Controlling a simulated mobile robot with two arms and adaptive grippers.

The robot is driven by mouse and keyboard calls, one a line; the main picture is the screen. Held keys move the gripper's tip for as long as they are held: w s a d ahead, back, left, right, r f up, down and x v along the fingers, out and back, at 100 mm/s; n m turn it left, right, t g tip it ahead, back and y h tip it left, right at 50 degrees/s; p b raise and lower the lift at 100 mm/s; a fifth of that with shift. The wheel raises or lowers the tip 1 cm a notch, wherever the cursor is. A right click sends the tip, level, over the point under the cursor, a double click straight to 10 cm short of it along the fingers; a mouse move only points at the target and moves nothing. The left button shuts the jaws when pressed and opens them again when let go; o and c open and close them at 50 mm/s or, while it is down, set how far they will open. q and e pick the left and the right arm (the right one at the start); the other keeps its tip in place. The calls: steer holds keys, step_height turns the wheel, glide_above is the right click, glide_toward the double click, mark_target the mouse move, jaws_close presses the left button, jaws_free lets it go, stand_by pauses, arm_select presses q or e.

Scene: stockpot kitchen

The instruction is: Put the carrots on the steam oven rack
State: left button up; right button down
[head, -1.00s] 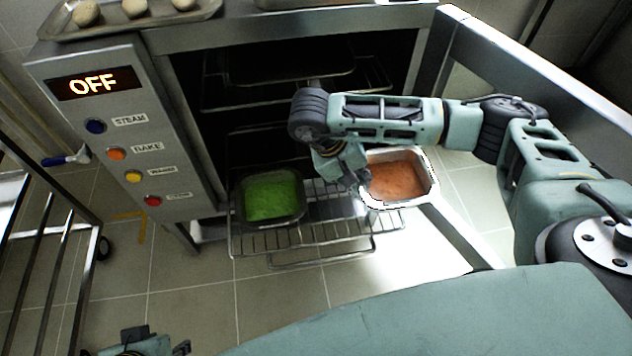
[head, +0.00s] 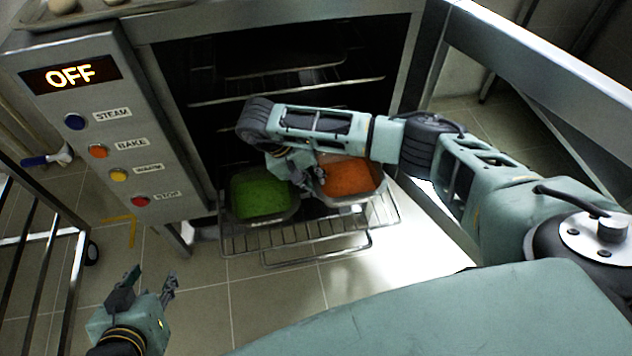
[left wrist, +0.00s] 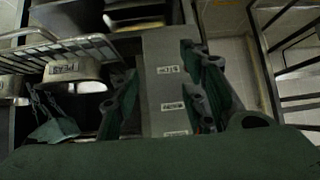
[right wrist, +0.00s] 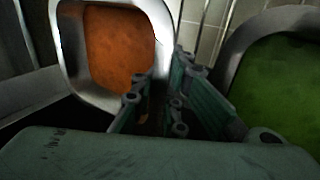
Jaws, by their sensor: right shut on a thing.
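The carrots are an orange mass in a metal pan (head: 350,178), at the right part of the pulled-out oven rack (head: 290,238) in the head view. The pan of carrots also shows in the right wrist view (right wrist: 118,48). My right gripper (head: 312,188) is shut on the near-left rim of the carrot pan, and the pan is over the rack beside the pan of peas. I cannot tell whether its base touches the wires. My left gripper (head: 152,282) is open and empty, low at the left, away from the rack.
A pan of green peas (head: 262,195) sits on the rack's left part, close to my right gripper. The oven's control panel (head: 100,130) reads OFF. A metal cart frame (head: 40,235) stands at far left. Steel counter framing (head: 540,75) is at right.

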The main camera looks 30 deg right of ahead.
arm_select(q)
steer(key=shift+w+d+r+t, duration=0.35)
steer(key=shift+w+r+t, duration=0.25)
steer(key=shift+w+r, duration=0.25)
arm_select(e)
steer(key=shift+f, duration=0.7)
arm_select(q)
steer(key=shift+w+r, duration=0.1)
steer(key=shift+w, duration=0.05)
arm_select(e)
steer(key=c, duration=2)
jaws_free()
steer(key=shift+c, duration=0.2)
